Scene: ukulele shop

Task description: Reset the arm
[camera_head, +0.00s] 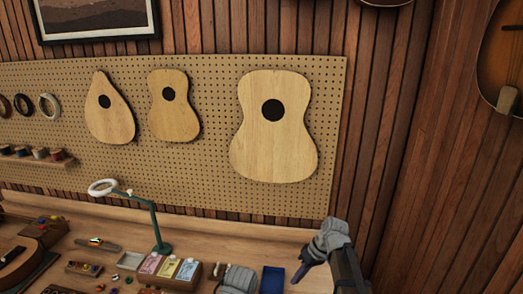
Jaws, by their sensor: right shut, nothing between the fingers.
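My right gripper (302,272) shows at the bottom right, low over the workbench (230,240). It is shut, with no object seen between its fingers, and its dark tips point down and to the left. The grey wrist and dark arm link of my right arm rise just to the right of it. My left gripper is not in view.
A blue tray (272,280) lies just left of my right gripper. A grey rounded thing (238,279), cut by the frame edge, lies beside it. A green-armed lamp (155,225) stands further left, near small boxes (168,266). Guitar-shaped wooden plates (273,145) hang on the pegboard.

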